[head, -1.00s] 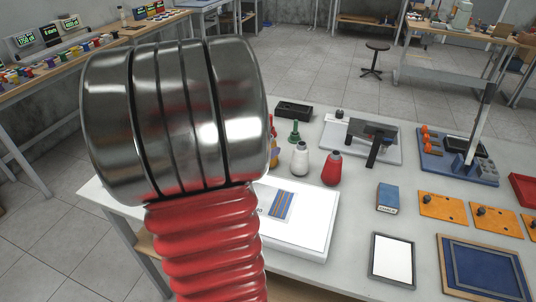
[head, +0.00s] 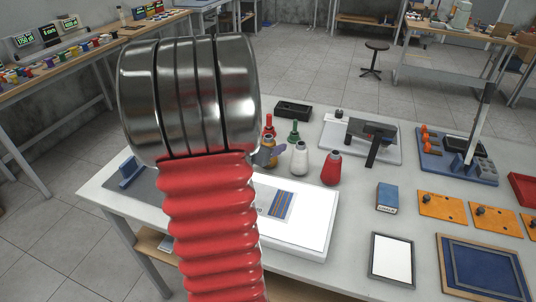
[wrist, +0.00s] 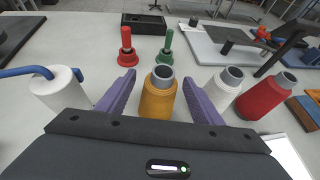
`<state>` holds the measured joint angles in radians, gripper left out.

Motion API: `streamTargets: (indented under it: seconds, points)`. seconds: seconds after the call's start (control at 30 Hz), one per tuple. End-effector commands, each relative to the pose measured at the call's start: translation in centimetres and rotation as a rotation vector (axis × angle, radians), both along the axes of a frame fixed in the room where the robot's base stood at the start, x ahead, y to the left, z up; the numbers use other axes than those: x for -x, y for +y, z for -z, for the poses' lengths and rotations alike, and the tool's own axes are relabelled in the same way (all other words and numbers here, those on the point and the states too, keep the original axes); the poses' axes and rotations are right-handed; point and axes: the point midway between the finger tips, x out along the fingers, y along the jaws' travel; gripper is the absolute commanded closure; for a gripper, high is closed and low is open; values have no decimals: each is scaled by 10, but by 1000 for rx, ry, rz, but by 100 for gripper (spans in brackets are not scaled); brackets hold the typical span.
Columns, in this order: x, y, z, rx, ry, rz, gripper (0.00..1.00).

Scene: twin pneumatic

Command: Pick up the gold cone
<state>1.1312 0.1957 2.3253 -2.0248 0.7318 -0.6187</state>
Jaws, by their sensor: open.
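The gold cone (wrist: 158,100) stands upright on the table in the wrist view, with a grey tube top. My gripper (wrist: 159,78) is open, with one purple finger on each side of the cone. Gaps show between the fingers and the cone, so it is not clasped.
A white cone (wrist: 221,90) stands just right of my right finger, with a red cone (wrist: 266,96) beyond it. Red (wrist: 126,48) and green (wrist: 165,47) plungers stand behind. A white roll (wrist: 57,88) with a blue tube is at left.

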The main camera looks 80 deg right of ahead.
Motion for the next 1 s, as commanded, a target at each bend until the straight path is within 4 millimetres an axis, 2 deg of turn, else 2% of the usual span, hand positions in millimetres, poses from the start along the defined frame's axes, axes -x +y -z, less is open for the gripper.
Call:
streamTargets:
  seconds: [0.27,0.9,1.0]
  points:
    - [0,0,0,0,0,0,40]
    - [0,0,0,0,1,0,84]
    - [0,0,0,0,0,0,87]
